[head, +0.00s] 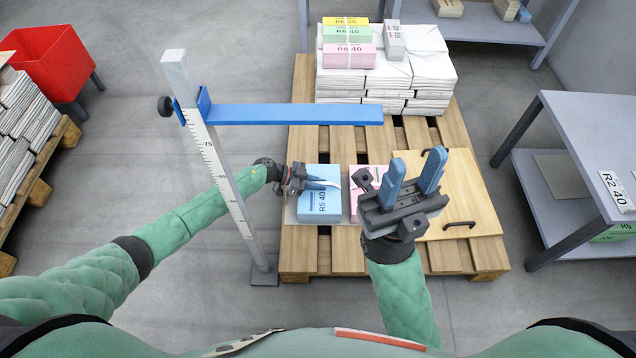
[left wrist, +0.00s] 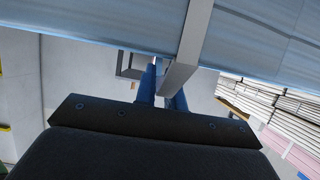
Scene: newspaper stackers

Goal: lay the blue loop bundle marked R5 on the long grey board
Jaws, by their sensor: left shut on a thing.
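The blue loop bundle marked R5 (head: 319,207) is over the left end of the long grey board (head: 291,214). I cannot tell whether it rests fully on the board. My left gripper (head: 325,184) reaches in from the left at the bundle's top, with its blue fingers shut on the bundle's pale strap loop. In the left wrist view, the fingers (left wrist: 160,90) close on the strap (left wrist: 188,50) against the blue bundle (left wrist: 100,22). My right gripper (head: 412,178) is open and empty, fingers pointing up, and hides much of the board's right part.
A pink bundle (head: 360,172) sits right of the blue one, partly hidden. A wooden panel with black handles (head: 470,190) lies on the pallet (head: 300,250). A measuring post with a blue arm (head: 290,114) stands left. White stacks (head: 430,75) fill the pallet's back.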

